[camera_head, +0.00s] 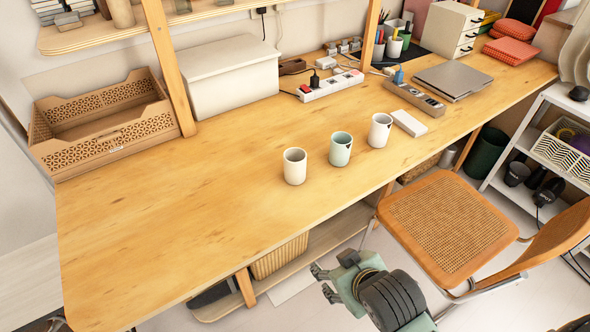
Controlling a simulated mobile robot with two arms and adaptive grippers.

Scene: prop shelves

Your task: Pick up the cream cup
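Three cups stand upright in a slanting row on the wooden desk. The leftmost, nearest cup is off-white and looks like the cream cup (294,168). A pale green cup (341,151) stands in the middle. A whiter cup (380,132) with a dark mark near its rim stands at the right. My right gripper (320,280) is below the desk's front edge, over the floor and apart from all the cups. Its two fingers are spread with nothing between them. My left gripper is not in view.
The desk (180,225) is clear left of and in front of the cups. A chair (445,222) stands right of my gripper. A wooden crate (105,125) is at the far left.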

